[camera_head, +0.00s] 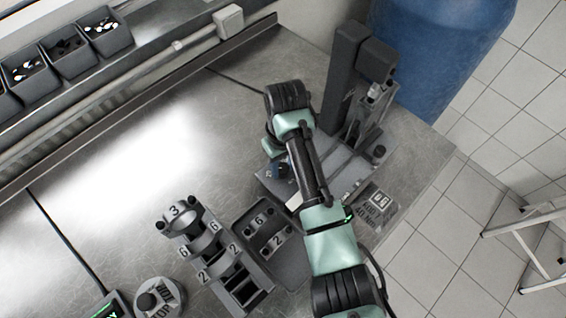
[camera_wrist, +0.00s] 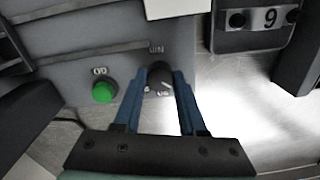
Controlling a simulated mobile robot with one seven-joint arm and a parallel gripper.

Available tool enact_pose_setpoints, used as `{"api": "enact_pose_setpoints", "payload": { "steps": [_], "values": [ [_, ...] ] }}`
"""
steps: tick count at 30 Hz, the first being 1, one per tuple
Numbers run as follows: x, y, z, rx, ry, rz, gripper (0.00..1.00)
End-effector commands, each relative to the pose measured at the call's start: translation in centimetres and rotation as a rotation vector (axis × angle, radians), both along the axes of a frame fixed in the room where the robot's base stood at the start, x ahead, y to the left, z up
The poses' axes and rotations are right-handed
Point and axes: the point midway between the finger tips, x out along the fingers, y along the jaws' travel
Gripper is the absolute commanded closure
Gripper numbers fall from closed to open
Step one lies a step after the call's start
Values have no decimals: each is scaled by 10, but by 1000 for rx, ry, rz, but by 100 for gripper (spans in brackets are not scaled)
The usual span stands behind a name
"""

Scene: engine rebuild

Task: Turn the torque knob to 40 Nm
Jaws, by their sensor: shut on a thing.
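The dark round knob (camera_wrist: 160,76) sits on a grey panel (camera_wrist: 110,30) in the wrist view. Small white markings surround it, and a pale mark shows low on its face; I cannot read the value it is set to. My gripper (camera_wrist: 161,84) has its two blue fingers closed on the knob's left and right sides. A green button (camera_wrist: 103,92) is on the same panel, left of the knob. In the head view my arm covers most of the panel, and the knob is not clear there.
A dark press-like machine (camera_head: 350,80) stands behind my arm. Numbered bearing caps (camera_head: 190,225) and a dark tray (camera_head: 283,262) lie left of my arm.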

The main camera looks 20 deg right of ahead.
Motion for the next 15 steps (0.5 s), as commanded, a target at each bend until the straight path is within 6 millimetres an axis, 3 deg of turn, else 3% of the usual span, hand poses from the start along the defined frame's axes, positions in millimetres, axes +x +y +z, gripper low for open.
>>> {"api": "enact_pose_setpoints", "payload": {
  "steps": [15],
  "values": [
    [0,2,3,3,1,-131,100]
  ]
}}
